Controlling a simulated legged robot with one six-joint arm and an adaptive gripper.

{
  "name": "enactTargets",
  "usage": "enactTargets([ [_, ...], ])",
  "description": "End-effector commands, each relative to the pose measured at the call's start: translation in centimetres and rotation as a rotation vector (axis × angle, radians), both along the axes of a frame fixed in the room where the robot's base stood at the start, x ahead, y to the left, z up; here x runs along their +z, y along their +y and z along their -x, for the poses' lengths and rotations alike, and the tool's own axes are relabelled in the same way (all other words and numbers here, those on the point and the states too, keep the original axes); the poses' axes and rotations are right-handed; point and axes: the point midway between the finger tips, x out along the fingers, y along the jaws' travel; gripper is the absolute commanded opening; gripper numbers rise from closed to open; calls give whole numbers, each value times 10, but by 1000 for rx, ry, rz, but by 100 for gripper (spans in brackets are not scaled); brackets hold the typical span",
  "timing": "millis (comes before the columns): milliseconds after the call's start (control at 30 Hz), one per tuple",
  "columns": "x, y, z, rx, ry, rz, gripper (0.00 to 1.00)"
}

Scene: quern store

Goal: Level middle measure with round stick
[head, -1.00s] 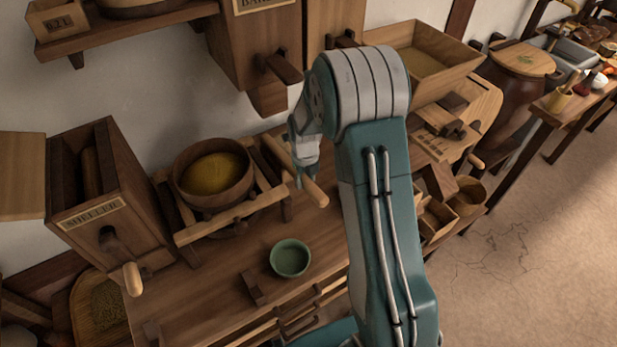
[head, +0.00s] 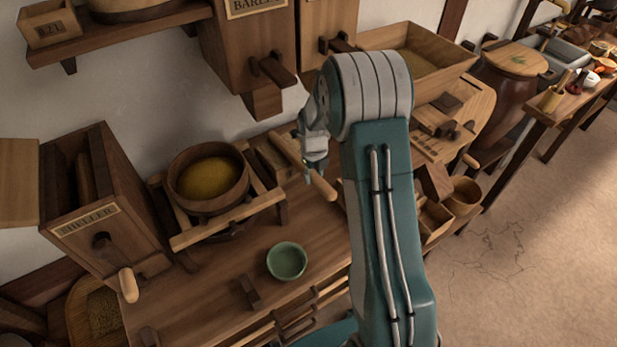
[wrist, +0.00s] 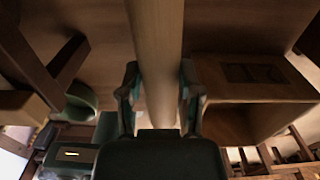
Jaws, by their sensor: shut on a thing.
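My gripper (head: 314,165) is shut on a round wooden stick (head: 287,151), held above the bench to the right of the wooden bowl frame. In the wrist view the pale stick (wrist: 155,45) runs from the top edge down between the fingers (wrist: 160,100). Small open wooden measures stand right of my arm: a square one (head: 436,222) and a rounder one (head: 465,196). My arm hides part of this group, so I cannot tell which is the middle one. In the wrist view an open wooden box (wrist: 250,84) lies right of the stick.
A green bowl (head: 287,261) sits on the bench (head: 205,305). A wooden bowl of yellow meal (head: 209,180) rests in a frame behind it. The sheller (head: 105,205) stands left, the barley hopper (head: 248,50) hangs above. Floor at right is clear.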

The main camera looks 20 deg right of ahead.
Motion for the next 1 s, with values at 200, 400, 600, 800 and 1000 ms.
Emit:
enactTargets([
  [200, 0, -2, -1, 1, -1, 0, 0],
  [400, 0, -5, -2, -1, -1, 1, 0],
  [600, 0, -16, -5, -2, -1, 1, 0],
  [800, 0, -28, -8, -2, -1, 1, 0],
  [1000, 0, -39, -11, 0, -1, 1, 0],
])
